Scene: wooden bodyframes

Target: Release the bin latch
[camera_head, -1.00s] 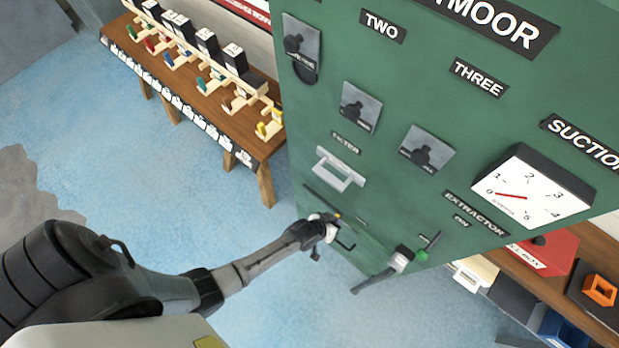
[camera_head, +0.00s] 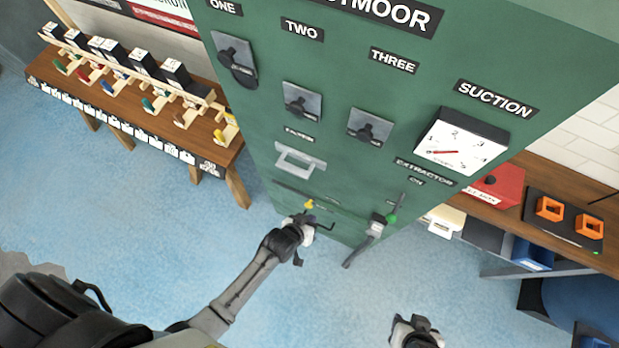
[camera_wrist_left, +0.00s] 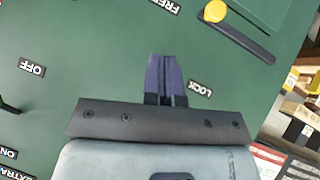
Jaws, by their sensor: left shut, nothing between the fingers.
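The latch on the green cabinet is a dark bar with a yellow knob (camera_wrist_left: 215,11) at one end, in the left wrist view. Its FREE label (camera_wrist_left: 165,4) is cut by the top edge, and its LOCK label (camera_wrist_left: 200,88) sits beside my fingers. The yellow knob also shows small in the head view (camera_head: 309,204), just beyond my left gripper. My left gripper (camera_wrist_left: 163,75) is shut and empty in front of the panel, apart from the knob. My right gripper (camera_head: 416,330) shows at the bottom of the head view; its finger state is unclear.
A grey handle (camera_head: 300,161) sits above the latch. A wooden bench with colored levers (camera_head: 130,95) stands left, and a shelf with a red box (camera_head: 497,187) right. Blue floor lies open in front.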

